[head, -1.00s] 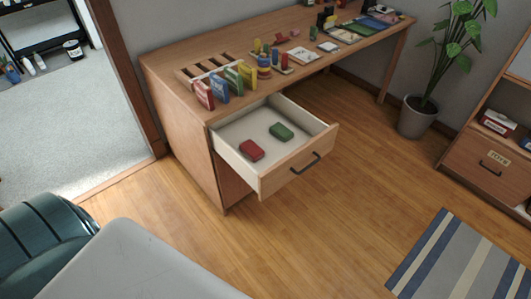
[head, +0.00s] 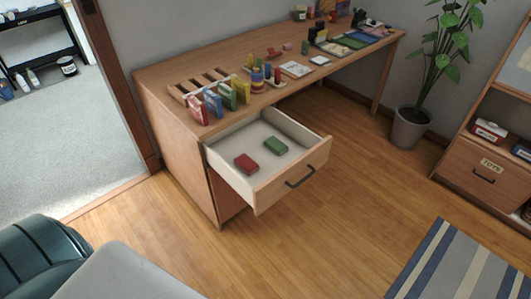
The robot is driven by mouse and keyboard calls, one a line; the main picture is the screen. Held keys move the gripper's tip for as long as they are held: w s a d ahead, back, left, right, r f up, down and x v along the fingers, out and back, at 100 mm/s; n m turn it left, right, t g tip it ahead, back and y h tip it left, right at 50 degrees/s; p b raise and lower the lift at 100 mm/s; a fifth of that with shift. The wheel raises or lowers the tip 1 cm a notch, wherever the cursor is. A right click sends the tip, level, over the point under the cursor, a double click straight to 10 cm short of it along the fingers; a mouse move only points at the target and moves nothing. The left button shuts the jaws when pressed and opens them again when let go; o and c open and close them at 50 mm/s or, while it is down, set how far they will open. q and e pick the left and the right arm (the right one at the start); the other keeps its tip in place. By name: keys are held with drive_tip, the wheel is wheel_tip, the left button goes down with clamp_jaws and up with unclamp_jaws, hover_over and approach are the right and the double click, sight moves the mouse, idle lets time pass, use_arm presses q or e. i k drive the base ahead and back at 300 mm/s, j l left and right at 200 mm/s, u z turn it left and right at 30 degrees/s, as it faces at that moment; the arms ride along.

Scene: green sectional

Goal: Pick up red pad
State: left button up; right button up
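The red pad (head: 246,164) lies flat in the open drawer (head: 259,198) of the wooden desk, in the left part of the drawer floor. A green pad (head: 275,146) lies beside it to the right, with a small gap between them. Neither of my grippers is in view, so nothing is seen touching the pads.
The desk (head: 160,135) carries a wooden rack, upright coloured blocks and small toys. A potted plant (head: 409,124) and a shelf unit (head: 466,166) stand at the right. A striped rug (head: 460,268) lies front right. The wooden floor before the drawer is clear.

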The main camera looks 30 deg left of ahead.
sight(243, 162)
drive_tip(key=u, duration=1.45)
